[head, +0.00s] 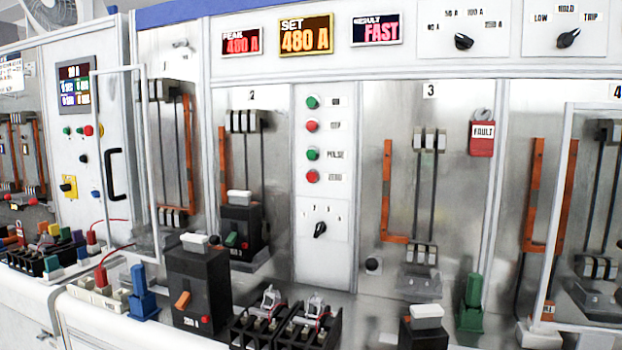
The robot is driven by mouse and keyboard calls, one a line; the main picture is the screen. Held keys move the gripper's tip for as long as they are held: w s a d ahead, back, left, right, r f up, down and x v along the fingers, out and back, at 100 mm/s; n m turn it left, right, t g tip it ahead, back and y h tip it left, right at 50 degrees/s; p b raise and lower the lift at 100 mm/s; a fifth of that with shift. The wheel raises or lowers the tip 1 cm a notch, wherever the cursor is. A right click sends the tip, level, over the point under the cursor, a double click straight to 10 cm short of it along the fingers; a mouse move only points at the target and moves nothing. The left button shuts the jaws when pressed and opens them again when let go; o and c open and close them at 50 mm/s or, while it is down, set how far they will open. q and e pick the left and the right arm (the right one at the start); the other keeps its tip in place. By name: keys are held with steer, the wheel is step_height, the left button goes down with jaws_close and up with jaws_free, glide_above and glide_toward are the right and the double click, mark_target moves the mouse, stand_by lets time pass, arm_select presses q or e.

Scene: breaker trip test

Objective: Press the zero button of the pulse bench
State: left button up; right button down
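The pulse bench's button panel (325,230) stands upright between bays 2 and 3. The zero button (313,177) is a round red button, the lowest of the column, with a label reading ZERO at its right. The green pulse button (313,154) is just above it. A red button (312,126) and a green button (313,102) sit higher up. Nothing covers the zero button. The peak display (242,41) reads 480 A, the set display (306,36) reads 480 A and the result display (377,29) reads FAST. Neither of my grippers is in view.
A small rotary selector (320,229) is below the buttons. A black breaker (241,226) stands in bay 2. On the front ledge are another breaker (198,283), a blue block (142,295) and a green block (471,303). A clear door (122,150) stands open at left.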

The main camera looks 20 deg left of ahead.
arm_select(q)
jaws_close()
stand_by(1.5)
